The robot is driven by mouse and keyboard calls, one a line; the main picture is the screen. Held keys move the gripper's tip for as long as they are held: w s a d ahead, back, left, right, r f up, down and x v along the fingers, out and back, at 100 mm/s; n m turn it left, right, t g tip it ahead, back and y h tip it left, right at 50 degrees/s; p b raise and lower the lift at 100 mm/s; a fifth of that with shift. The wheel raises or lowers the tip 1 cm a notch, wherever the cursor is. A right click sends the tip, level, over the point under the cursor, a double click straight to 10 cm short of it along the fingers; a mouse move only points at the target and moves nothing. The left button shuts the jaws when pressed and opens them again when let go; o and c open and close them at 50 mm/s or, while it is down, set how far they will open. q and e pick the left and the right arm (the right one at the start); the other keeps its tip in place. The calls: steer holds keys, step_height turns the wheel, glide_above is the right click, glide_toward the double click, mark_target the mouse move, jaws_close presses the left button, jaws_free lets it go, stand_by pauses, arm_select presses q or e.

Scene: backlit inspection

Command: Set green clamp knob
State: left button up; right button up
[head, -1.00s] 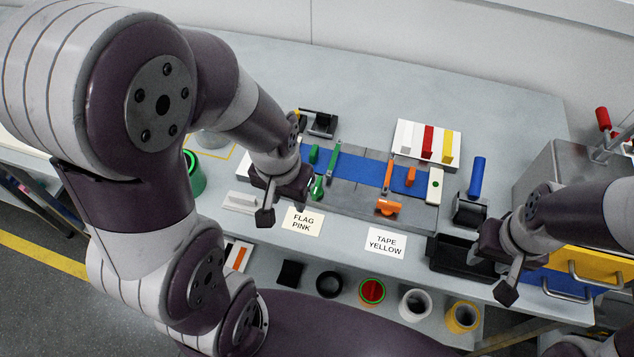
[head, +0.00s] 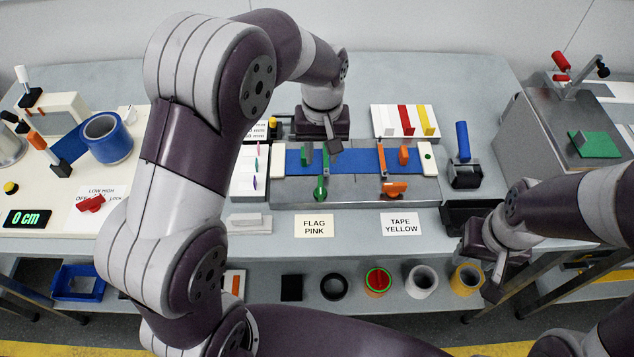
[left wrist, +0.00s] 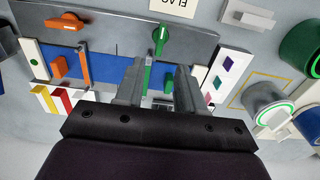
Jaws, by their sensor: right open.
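The green clamp knob (head: 320,188) is at the front left of the grey inspection fixture (head: 290,193). It also shows in the left wrist view (left wrist: 161,38), beyond my fingertips. A green clamp bar (head: 326,160) crosses the blue strip behind the knob, and a green block (head: 307,150) is to its left. My left gripper (head: 332,145) is above the back of the strip, behind the knob. In the left wrist view its two fingers are apart (left wrist: 160,82), with green parts visible between them; the knob is not between them. My right gripper (head: 494,288) is open at the front right, away from the fixture.
The orange knob (head: 394,188) is right of the green one. A blue-handled roller (head: 464,170) and a black bin (head: 470,215) are at the right. Label cards (head: 314,226) lie in front. A white board with colored flags (head: 249,170) stands left of the fixture.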

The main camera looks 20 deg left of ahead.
mark_target(320, 185)
arm_select(q)
step_height(320, 185, down, 11)
steer(key=shift+a+r+p, duration=0.1)
steer(key=shift+r+p, duration=0.05)
steer(key=shift+p, duration=0.4)
steer(key=shift+f, duration=0.25)
steer(key=shift+c, duration=0.6)
jaws_close()
